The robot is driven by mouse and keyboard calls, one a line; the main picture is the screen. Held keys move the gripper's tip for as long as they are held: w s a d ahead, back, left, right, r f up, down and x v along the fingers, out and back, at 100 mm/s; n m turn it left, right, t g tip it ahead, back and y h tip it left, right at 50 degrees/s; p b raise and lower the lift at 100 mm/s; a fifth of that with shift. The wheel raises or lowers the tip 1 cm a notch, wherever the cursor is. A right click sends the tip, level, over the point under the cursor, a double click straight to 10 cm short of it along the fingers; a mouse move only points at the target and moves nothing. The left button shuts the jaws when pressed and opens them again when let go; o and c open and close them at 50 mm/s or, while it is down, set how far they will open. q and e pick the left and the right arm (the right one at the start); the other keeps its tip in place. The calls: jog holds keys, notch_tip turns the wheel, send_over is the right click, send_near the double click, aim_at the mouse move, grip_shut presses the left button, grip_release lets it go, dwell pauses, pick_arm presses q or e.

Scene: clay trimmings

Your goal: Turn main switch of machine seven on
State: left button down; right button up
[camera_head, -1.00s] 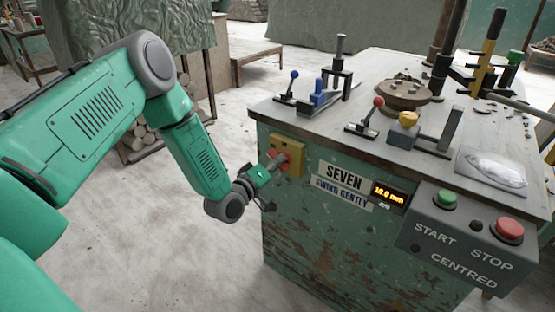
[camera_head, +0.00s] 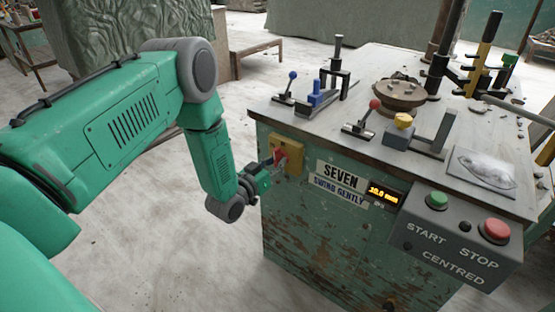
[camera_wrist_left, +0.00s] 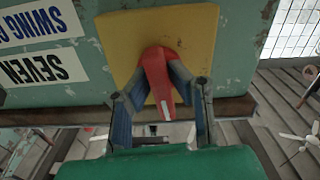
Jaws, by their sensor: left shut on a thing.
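The main switch is a red handle (camera_head: 280,156) on a square yellow plate (camera_head: 294,162), on the green front of the machine marked SEVEN (camera_head: 340,176). My left gripper (camera_head: 272,164) reaches it from the left and partly covers it. In the left wrist view the red handle (camera_wrist_left: 158,78) stands out from the yellow plate (camera_wrist_left: 120,40), with a white mark at its end. The fingers of my left gripper (camera_wrist_left: 162,82) are shut on it, one on each side. My right gripper is not in view.
A grey box with a green START button (camera_head: 437,200) and a red STOP button (camera_head: 495,231) juts out at the front right. A lit display (camera_head: 384,192) is beside the name label. Several levers stand on the grey top (camera_head: 330,125). The floor at left is clear.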

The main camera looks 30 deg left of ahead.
pick_arm(q)
jog(key=shift+s+d+f+m, duration=0.15)
jog(key=shift+f+m, duration=0.2)
jog(key=shift+m, duration=0.35)
jog(key=c, duration=1.6)
grip_release()
jog(key=shift+o, duration=0.3)
jog(key=shift+a+r, duration=0.1)
jog(key=shift+a, duration=0.1)
